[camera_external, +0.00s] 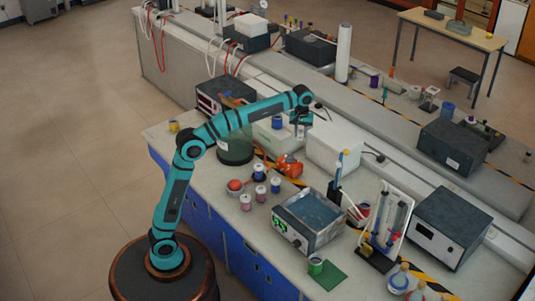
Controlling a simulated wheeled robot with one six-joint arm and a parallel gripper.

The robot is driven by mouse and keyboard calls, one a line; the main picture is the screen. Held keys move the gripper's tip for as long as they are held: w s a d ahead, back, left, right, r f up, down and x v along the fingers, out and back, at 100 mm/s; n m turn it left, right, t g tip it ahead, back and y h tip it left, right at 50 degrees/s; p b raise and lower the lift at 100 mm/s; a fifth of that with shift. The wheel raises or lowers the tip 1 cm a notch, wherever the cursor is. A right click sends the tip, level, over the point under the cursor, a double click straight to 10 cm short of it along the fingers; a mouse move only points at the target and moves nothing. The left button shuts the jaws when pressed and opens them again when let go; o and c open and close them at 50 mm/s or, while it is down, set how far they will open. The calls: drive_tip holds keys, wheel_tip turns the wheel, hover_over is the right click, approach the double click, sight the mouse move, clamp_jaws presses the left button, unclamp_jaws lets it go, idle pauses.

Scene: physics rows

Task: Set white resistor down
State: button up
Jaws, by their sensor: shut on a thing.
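My gripper (301,123) is at the end of my teal arm, raised above the far side of the near bench. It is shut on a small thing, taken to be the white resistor. The thing is too small and too hidden by the fingers to make out its shape or tilt. The gripper is just left of and above a white box (336,150), and right of a blue jar (277,122).
The near bench (205,136) holds an orange object (290,166), several small jars, a water bath (312,212), a green mat (328,274), a tube stand (392,222) and a dark instrument (446,228). Some bare bench top shows along the front left edge.

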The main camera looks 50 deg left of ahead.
drive_tip(key=s+a+f+n, duration=0.3)
drive_tip(key=s+a+n, duration=0.4)
drive_tip(key=s+a, duration=1.2)
drive_tip(key=s+a+f+n, duration=0.2)
drive_tip(key=s+a, duration=0.1)
drive_tip(key=a, duration=0.6)
drive_tip(key=s+a+f+n, duration=0.1)
drive_tip(key=s+a+f, duration=0.15)
drive_tip(key=a, duration=0.65)
drive_tip(key=s+a+f, duration=0.5)
drive_tip(key=a, duration=0.4)
drive_tip(key=s+a+f, duration=0.5)
drive_tip(key=a, duration=0.4)
drive_tip(key=f, duration=0.9)
drive_tip(key=shift+s+a+f, duration=0.1)
drive_tip(key=shift+s+a, duration=0.05)
drive_tip(key=shift+s, duration=0.05)
drive_tip(key=o, duration=0.5)
drive_tip(key=shift+f, duration=0.15)
drive_tip(key=o, duration=0.5)
drive_tip(key=shift+c, duration=0.2)
